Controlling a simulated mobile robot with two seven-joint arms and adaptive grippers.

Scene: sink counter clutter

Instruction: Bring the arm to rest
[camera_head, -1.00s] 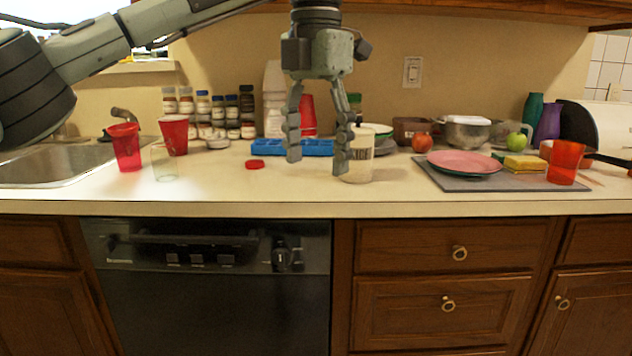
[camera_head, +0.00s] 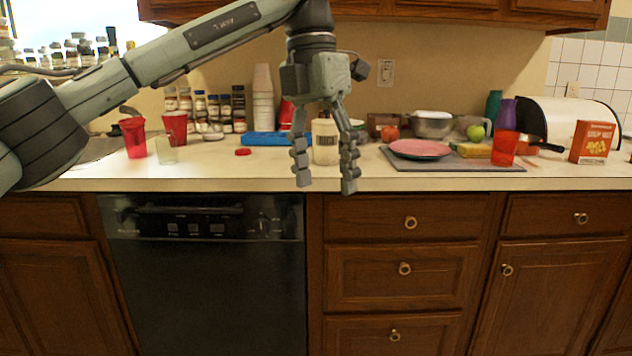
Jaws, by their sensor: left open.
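My left arm comes in from the left across the upper part of the view. My left gripper (camera_head: 325,182) hangs fingers down, open and empty, in front of the counter (camera_head: 230,178). A white jar with a dark label (camera_head: 325,142) stands on the counter behind it and shows between its fingers. I cannot tell the exact gap, but the jar looks farther back than the fingers. My right gripper is not in view.
Red cups (camera_head: 133,138) and a clear glass (camera_head: 166,150) stand at the left. A red lid (camera_head: 243,152) lies near the middle. A pink plate (camera_head: 420,148) is on a grey mat (camera_head: 480,165). A soup box (camera_head: 593,142) stands far right. Wall cabinets (camera_head: 400,12) hang above.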

